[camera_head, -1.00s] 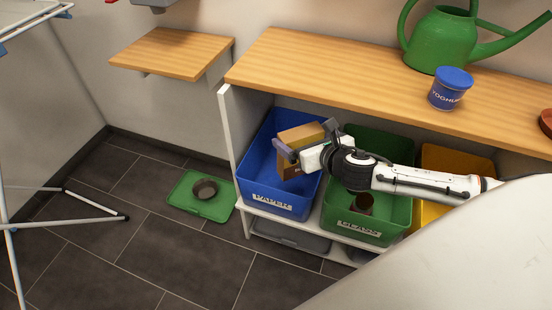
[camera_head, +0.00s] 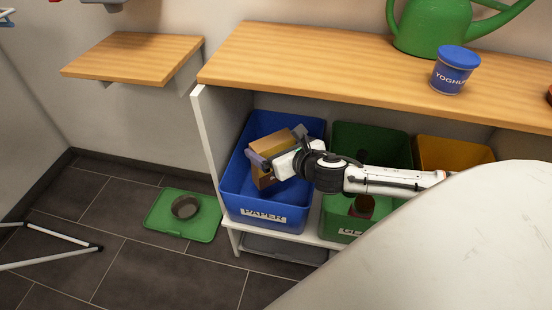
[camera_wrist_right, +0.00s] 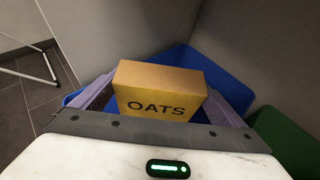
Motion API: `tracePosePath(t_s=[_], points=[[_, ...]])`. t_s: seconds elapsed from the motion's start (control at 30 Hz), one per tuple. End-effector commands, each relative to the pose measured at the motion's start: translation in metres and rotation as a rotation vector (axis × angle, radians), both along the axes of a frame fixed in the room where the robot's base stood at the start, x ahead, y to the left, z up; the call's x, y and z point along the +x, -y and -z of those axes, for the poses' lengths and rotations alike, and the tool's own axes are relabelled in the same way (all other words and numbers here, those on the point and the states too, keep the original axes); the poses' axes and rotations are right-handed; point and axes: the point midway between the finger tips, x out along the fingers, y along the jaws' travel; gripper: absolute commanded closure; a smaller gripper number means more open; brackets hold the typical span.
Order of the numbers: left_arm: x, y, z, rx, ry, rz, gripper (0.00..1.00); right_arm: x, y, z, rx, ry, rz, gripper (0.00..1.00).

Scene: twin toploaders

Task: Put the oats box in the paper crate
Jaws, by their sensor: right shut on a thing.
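The oats box (camera_head: 277,147) is a tan-brown carton, seen in the head view at the blue paper crate's opening. In the right wrist view the box (camera_wrist_right: 160,92) shows its "OATS" label between the two fingers. My right gripper (camera_head: 272,162) is shut on the box and holds it tilted, over or partly inside the paper crate (camera_head: 266,215). I cannot tell whether the box touches the crate's floor or walls. The blue crate also shows behind the box in the right wrist view (camera_wrist_right: 182,54). My left gripper is not in view.
A green crate (camera_head: 341,228) labelled as glass stands right of the paper crate, with a dark item inside, and a yellow crate (camera_head: 455,152) is beyond it. The wooden shelf top (camera_head: 300,62) overhangs the crates, bearing a yoghurt tub (camera_head: 453,72) and a green watering can (camera_head: 435,30).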

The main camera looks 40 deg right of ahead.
Motion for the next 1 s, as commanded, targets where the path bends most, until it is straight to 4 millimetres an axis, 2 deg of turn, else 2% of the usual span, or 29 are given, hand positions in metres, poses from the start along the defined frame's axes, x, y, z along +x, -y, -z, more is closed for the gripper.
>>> tracePosePath(t_s=[0.03,0.2,0.43,0.6,0.77,1.0], points=[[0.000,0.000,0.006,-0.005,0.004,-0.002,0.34,-0.001,0.000,0.016,0.003,-0.004,0.002,0.39],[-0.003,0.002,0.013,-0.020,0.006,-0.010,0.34,-0.001,0.000,0.046,0.002,-0.004,0.002,0.39],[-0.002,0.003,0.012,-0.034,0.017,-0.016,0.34,0.000,0.000,0.063,0.000,-0.002,0.002,0.39],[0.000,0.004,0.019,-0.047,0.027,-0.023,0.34,-0.001,0.000,0.089,0.001,-0.004,0.003,0.39],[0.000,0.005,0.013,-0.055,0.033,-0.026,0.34,0.000,0.000,0.091,0.001,-0.001,0.001,0.39],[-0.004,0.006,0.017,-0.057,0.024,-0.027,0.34,-0.001,0.000,0.094,0.000,-0.002,0.001,0.39]])
